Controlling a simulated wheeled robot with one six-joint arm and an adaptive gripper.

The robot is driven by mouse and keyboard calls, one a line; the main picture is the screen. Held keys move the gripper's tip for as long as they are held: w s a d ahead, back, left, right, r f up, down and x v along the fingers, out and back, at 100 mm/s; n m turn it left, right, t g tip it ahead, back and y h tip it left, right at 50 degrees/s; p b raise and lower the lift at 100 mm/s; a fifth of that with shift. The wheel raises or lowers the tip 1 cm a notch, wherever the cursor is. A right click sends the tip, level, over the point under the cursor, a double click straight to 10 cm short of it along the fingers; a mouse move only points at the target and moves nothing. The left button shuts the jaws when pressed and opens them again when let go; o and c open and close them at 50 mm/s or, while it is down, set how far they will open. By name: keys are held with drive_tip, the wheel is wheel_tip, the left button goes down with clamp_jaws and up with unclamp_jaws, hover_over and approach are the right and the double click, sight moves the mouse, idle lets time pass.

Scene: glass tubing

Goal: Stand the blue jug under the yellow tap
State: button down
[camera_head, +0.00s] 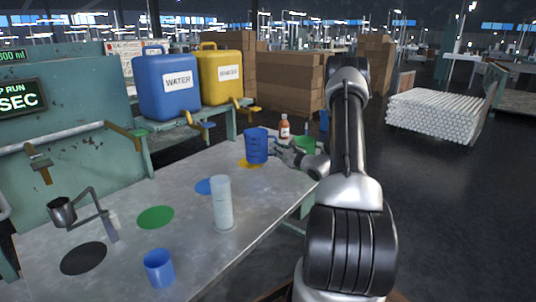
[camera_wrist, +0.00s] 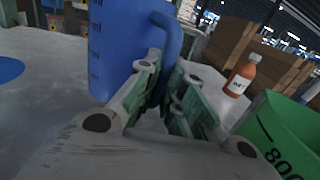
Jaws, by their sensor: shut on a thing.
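The blue jug (camera_head: 257,146), with scale marks on its side, is upright at the far end of the table, over the yellow disc (camera_head: 246,164). I cannot tell whether its base touches the table. The yellow tap (camera_head: 247,106) sticks out from the yellow water container (camera_head: 220,76), behind and above the jug. My gripper (camera_head: 280,148) comes from the right and is shut on the jug's handle. In the wrist view the fingers (camera_wrist: 163,82) close around the handle of the blue jug (camera_wrist: 118,45).
A green jug (camera_head: 305,144) and an orange-brown bottle (camera_head: 284,127) stand near my gripper. A clear cylinder (camera_head: 222,205), a blue cup (camera_head: 159,268) and a metal holder (camera_head: 95,215) stand on the nearer table. A blue water container (camera_head: 166,84) stands left of the yellow one.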

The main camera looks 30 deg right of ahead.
drive_tip(key=w, duration=0.4)
drive_tip(key=shift+a, duration=0.3)
drive_tip(key=shift+w+f, duration=0.15)
drive_tip(key=shift+f, duration=0.75)
drive_tip(key=shift+w+f, duration=0.1)
drive_tip(key=shift+f, duration=0.75)
drive_tip(key=shift+f, duration=0.1)
drive_tip(key=c, duration=1.5)
unclamp_jaws()
drive_tip(key=shift+c, duration=0.2)
drive_tip(key=shift+s, duration=0.1)
